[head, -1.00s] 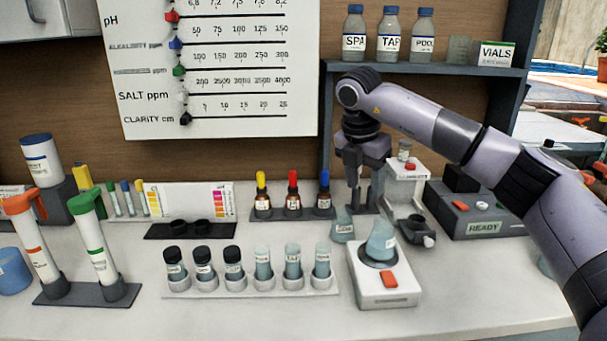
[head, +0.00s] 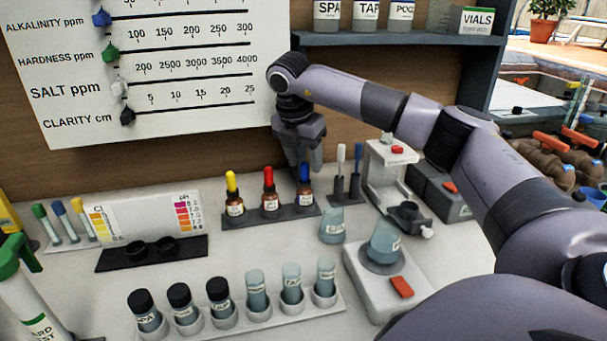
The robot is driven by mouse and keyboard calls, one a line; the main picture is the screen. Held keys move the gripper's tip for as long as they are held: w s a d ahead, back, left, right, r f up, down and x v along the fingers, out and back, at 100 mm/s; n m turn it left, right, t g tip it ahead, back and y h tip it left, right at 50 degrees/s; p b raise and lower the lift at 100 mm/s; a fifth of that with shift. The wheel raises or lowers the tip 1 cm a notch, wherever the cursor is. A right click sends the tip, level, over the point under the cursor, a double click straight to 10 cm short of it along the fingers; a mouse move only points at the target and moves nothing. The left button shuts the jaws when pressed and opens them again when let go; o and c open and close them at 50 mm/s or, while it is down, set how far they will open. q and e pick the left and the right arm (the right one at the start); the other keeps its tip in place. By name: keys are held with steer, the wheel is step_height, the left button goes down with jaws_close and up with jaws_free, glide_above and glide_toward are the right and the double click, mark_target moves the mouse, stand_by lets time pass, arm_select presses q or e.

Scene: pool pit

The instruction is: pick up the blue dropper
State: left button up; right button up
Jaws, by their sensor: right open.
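The blue dropper (head: 305,187) is a small brown bottle with a blue bulb top. It stands upright at the right end of a dark rack, beside a red-topped dropper (head: 270,189) and a yellow-topped dropper (head: 234,193). My right gripper (head: 308,170) points down over the blue dropper, with its open fingers at the height of the blue bulb. The fingers partly overlap the bulb in the head view, and I cannot tell whether they touch it. My left gripper is out of view.
A stand with a white and a blue stick (head: 357,170) is close to the right of the rack. A flask (head: 332,226) stands in front, and another flask (head: 384,240) sits on a white device (head: 388,292). A vial rack (head: 235,327) fills the front. The wall chart (head: 180,70) is behind.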

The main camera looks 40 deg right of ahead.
mark_target(304, 164)
steer(key=x, duration=0.3)
steer(key=shift+w+f, duration=0.1)
steer(key=shift+w, duration=0.05)
steer(key=c, duration=0.7)
steer(key=shift+a+r, duration=0.1)
steer(key=shift+r, duration=0.15)
step_height(304, 164, up, 6)
steer(key=b, duration=0.2)
steer(key=s+a, duration=0.3)
steer(key=s, duration=0.2)
steer(key=s+a, duration=0.3)
steer(key=s, duration=0.3)
steer(key=s+a, duration=0.3)
steer(key=s, duration=0.3)
steer(key=shift+s+a+r+p, duration=0.25)
steer(key=shift+p, duration=0.05)
